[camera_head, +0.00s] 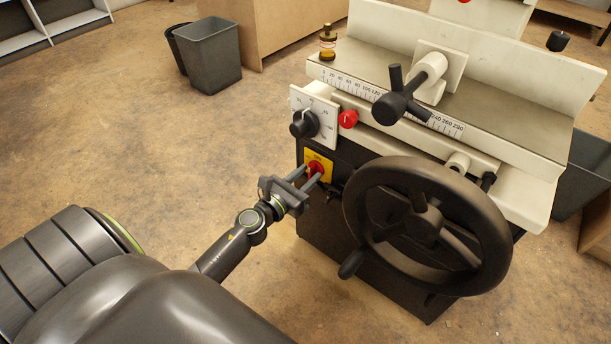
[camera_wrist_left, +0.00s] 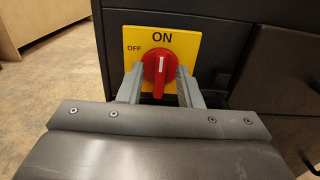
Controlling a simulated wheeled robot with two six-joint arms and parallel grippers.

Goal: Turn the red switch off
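The red switch (camera_wrist_left: 157,75) is a rotary knob on a yellow plate (camera_wrist_left: 187,42) marked ON at the top and OFF at the left. Its white line points up toward ON. In the head view the switch (camera_head: 315,168) is on the front of the machine, below the black dial. My left gripper (camera_head: 310,180) reaches it from the lower left. In the left wrist view its two fingers (camera_wrist_left: 159,84) stand on either side of the knob. A gap appears to show between the knob and the fingers. My right gripper does not show in either view.
A large black handwheel (camera_head: 427,225) stands out to the right of the switch. A red button (camera_head: 348,119) and a black dial (camera_head: 304,124) sit above it. Grey bins (camera_head: 210,55) stand at the back left. The floor to the left is clear.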

